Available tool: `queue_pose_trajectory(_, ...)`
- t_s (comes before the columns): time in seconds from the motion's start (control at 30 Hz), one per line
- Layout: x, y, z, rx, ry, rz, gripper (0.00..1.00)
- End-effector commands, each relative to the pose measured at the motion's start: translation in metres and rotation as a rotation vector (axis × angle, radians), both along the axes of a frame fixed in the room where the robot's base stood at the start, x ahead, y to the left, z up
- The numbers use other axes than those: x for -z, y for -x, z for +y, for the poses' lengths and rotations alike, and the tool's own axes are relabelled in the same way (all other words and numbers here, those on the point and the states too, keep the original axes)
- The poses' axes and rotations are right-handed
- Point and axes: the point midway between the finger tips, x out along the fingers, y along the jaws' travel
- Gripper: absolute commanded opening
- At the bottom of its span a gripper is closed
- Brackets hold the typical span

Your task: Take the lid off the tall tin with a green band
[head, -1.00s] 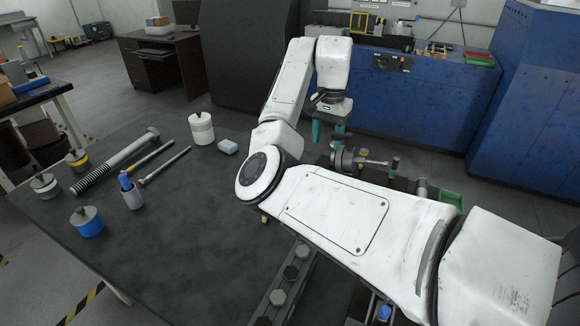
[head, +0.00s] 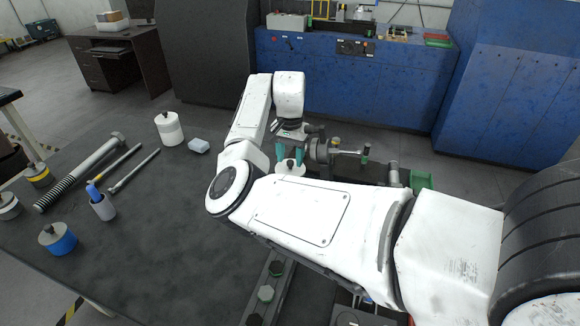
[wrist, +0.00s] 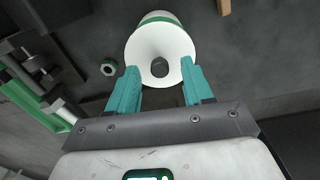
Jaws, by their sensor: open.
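The tin with a green band (wrist: 160,17) shows in the wrist view, its round white lid (wrist: 144,48) with a dark knob (wrist: 159,67) facing the camera. My gripper (wrist: 159,67) is open, with one teal fingertip on each side of the knob and clear gaps between. Whether the fingers touch the lid I cannot tell. In the head view my gripper (head: 290,152) points down at the white lid (head: 289,169), and my arm hides the tin's body.
A clamp-like metal fixture (head: 322,150) is close right of my gripper.

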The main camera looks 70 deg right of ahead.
Motion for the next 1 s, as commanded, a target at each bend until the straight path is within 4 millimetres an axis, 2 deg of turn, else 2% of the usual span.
queue_pose_trajectory(0.1, 0.0081, -0.0001, 0.0004, 0.000, -0.001, 0.000, 0.51)
queue_pose_trajectory(0.33, 0.0094, -0.0001, 0.0003, 0.000, 0.000, -0.001, 0.51)
queue_pose_trajectory(0.87, 0.0090, -0.0001, 0.0002, 0.000, 0.000, -0.001, 0.00)
queue_pose_trajectory(1.0, 0.0088, -0.0001, 0.0002, 0.000, 0.000, -0.001, 0.00)
